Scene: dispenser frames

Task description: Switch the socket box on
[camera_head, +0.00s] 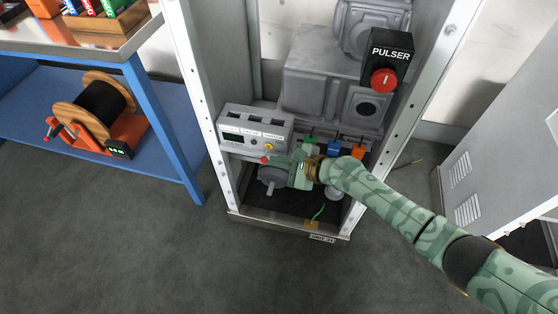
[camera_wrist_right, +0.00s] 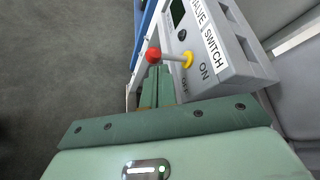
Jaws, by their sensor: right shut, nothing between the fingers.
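The grey socket box (camera_head: 256,122) stands inside the open cabinet, with dark slots on top and white labels on its front. In the right wrist view, the box (camera_wrist_right: 250,72) shows the word SWITCH and ON and OFF marks beside a lever. The lever has a red ball tip (camera_wrist_right: 153,56) and a yellow base (camera_wrist_right: 187,60). It sticks out from the front face; I cannot tell which setting it is in. My right gripper (camera_head: 272,159) is shut and empty. Its fingertips (camera_wrist_right: 156,78) are close beside the lever, by the red ball; contact is unclear. My left gripper is out of view.
Green, blue and orange plugs (camera_head: 333,147) stand to the right of the box. A black PULSER box with a red knob (camera_head: 384,80) hangs above right. Metal cabinet posts (camera_head: 196,88) flank the opening. A blue bench with a cable reel (camera_head: 97,100) stands left.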

